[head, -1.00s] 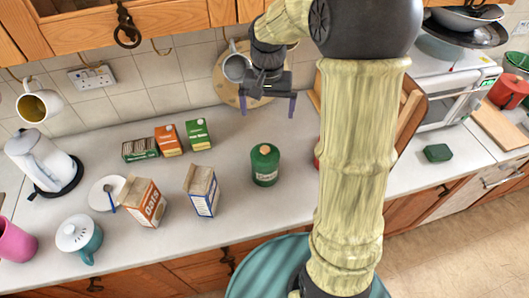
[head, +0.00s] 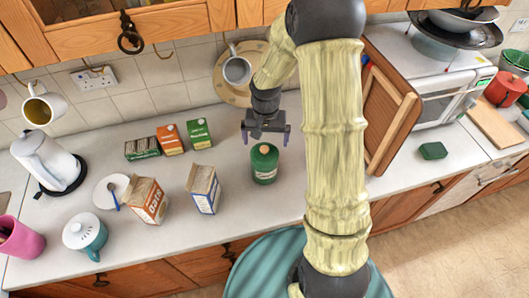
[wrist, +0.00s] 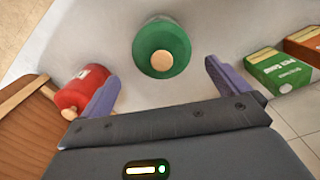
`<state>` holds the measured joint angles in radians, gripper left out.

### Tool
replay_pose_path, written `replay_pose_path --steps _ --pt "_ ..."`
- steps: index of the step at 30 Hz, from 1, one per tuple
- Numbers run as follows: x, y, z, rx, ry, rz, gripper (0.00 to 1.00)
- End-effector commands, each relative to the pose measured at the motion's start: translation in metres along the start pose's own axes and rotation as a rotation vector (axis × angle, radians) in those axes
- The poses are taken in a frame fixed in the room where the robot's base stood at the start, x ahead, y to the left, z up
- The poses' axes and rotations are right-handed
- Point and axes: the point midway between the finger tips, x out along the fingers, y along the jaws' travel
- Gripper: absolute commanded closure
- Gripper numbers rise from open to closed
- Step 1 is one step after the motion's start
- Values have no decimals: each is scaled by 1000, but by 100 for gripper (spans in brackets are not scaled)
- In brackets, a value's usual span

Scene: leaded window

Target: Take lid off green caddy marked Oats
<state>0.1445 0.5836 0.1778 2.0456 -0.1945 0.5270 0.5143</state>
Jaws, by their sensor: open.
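The green caddy (head: 264,168) stands upright on the counter with its lid on. Its label is too small to read surely. In the wrist view the green lid (wrist: 162,48) shows from above with a pale round knob (wrist: 163,61), ahead of the fingers and roughly centred between them. My gripper (head: 266,140) is open and empty, above and just behind the caddy, not touching it. The two purple fingers also show in the wrist view (wrist: 160,90). A carton marked Oats (head: 147,200) stands open at the left.
A red canister (wrist: 82,90) stands to one side of the caddy in the wrist view, with wooden boards by it. Small green and orange boxes (head: 170,140) and another open carton (head: 204,190) stand left of the caddy. Counter in front of the caddy is clear.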

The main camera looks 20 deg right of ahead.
Motion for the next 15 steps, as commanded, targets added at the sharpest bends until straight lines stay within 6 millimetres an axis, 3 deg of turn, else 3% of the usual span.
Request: replay_pose_path --steps 8,15 --pt "4 2 0 5 -4 2 0" --pt "28 -3 4 3 -7 2 0"
